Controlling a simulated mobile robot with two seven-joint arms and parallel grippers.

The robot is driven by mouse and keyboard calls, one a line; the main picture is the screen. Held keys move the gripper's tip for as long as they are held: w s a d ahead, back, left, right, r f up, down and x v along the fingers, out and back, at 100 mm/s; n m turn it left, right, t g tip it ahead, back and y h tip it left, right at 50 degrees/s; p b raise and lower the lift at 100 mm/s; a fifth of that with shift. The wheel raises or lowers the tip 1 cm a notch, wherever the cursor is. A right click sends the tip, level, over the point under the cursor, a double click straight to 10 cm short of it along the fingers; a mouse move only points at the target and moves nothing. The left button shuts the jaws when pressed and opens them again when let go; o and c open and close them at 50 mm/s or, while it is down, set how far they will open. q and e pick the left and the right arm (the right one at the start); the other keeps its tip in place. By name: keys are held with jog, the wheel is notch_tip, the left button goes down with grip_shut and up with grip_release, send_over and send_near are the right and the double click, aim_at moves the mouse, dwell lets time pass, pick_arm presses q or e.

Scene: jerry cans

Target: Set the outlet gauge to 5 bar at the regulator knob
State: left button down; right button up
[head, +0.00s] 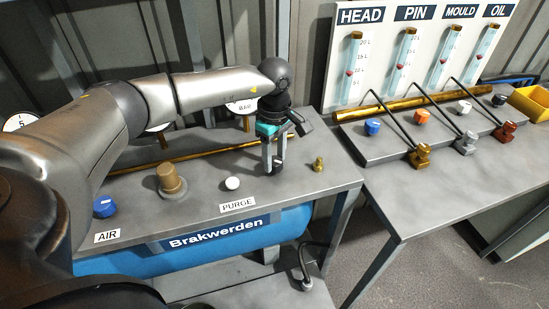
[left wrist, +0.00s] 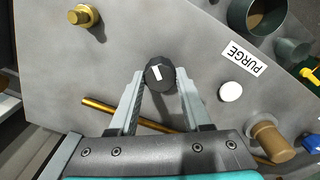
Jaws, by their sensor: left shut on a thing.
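A black regulator knob (left wrist: 161,84) with a white mark shows between my fingers in the left wrist view. It stands on the grey bench top; in the head view it is mostly hidden by my gripper. My left gripper (head: 275,165) points down and is shut on the knob, with one finger on each side, as the left wrist view (left wrist: 160,73) also shows. A round white gauge (head: 241,105) marked BAR stands behind my arm, partly covered; its needle cannot be read. Another gauge (head: 158,128) is mostly hidden by the arm. My right gripper is not in view.
On the bench stand a blue AIR knob (head: 106,206), a brass-brown fitting (head: 171,180), a white PURGE button (head: 232,183) and a small brass fitting (head: 318,164). A dial (head: 18,122) is at far left. Levers and sight tubes are on the right-hand bench.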

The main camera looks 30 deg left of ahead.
aim_at(275, 161)
pick_arm(q)
jog(key=shift+m, duration=0.3)
jog(key=shift+c, duration=1.8)
grip_release()
notch_tip(275, 161, up, 15)
jog(key=shift+r+p, duration=0.15)
jog(key=shift+p, duration=0.25)
